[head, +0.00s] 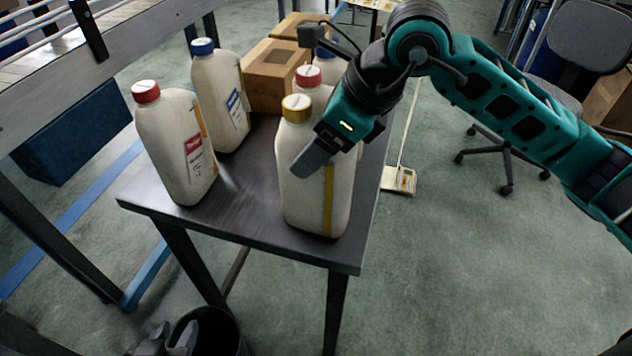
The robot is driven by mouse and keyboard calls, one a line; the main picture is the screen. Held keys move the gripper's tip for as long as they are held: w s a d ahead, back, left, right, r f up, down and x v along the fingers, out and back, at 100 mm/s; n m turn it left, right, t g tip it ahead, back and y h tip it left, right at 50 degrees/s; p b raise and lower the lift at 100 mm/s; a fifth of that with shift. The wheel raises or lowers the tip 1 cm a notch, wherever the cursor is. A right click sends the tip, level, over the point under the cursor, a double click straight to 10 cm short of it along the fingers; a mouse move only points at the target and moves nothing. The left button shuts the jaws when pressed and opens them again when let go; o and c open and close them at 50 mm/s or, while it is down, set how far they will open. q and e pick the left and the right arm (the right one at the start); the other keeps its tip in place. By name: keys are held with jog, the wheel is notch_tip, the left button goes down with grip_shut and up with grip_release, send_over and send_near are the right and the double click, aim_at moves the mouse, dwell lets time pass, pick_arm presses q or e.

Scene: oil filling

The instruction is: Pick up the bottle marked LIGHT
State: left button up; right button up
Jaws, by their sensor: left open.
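A white bottle with a yellow cap (310,205) stands upright near the table's front right corner. It has a yellow stripe, and its label is not readable. A red-capped bottle with a red label (172,140) and a blue-capped bottle with a blue label (212,90) stand at the left. Their label words are too small to read surely. My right gripper (322,152) is at the yellow-capped bottle's upper part, one grey finger in front of it. Its other finger is hidden. My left gripper (172,342) is low at the bottom left, open and empty, below the table.
Another red-capped bottle (313,88) and a blue-capped one (328,60) stand behind, partly hidden. A cardboard box (272,85) is at the table's back. The dark table (240,215) is bare at its front middle. A chair (590,50) is at the far right.

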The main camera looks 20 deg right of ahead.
grip_shut()
jog(key=shift+w+r, duration=0.1)
jog(key=shift+r, duration=0.05)
dwell(0.4)
